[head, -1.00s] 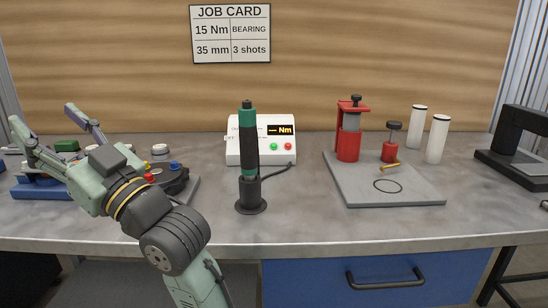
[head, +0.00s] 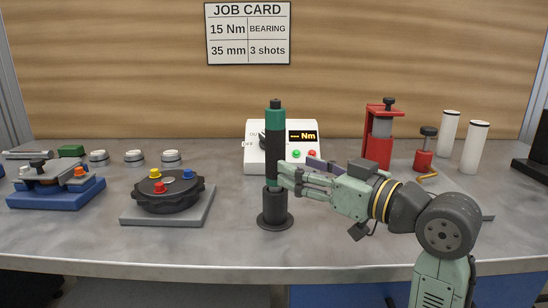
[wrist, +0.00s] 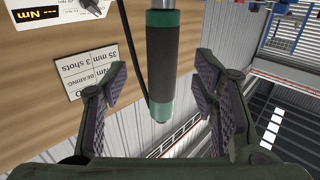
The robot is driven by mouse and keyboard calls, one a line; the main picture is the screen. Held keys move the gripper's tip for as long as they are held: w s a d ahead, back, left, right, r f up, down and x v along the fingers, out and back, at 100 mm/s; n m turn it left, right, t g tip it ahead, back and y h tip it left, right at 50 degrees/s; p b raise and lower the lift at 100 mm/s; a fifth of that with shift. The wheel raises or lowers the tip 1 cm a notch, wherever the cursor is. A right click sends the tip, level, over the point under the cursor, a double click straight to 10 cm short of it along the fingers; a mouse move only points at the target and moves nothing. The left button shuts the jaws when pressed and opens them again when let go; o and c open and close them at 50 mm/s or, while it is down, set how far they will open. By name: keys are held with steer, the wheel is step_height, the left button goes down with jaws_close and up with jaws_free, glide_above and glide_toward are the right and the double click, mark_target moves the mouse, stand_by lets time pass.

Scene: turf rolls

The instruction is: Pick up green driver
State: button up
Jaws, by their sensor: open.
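The green driver (head: 275,145) stands upright in a black round-footed holder (head: 273,212) near the middle of the bench. It has a green top and a black grip. My gripper (head: 293,172) reaches in from the right, level with the driver's lower part, just above the holder. One finger overlaps the driver in the head view. In the wrist view, which is upside down, the driver (wrist: 162,60) lies between my two spread fingers (wrist: 160,80), with a gap on each side. My gripper is open and holds nothing.
A white controller box (head: 255,160) with an orange display stands behind the driver. A black round part on a grey plate (head: 168,190) and a blue fixture (head: 55,195) lie at the left.

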mark_target(279, 158)
steer(key=x, duration=0.2)
steer(key=p+x, duration=0.1)
steer(key=x, duration=0.3)
steer(key=shift+s+a+r+p, duration=0.1)
steer(key=shift+a+r+p, duration=0.1)
steer(key=shift+r+p, duration=0.2)
steer(key=shift+w+a+f, duration=0.15)
steer(key=shift+w+a, duration=0.2)
steer(key=shift+w, duration=0.05)
steer(key=shift+c, duration=0.4)
jaws_close()
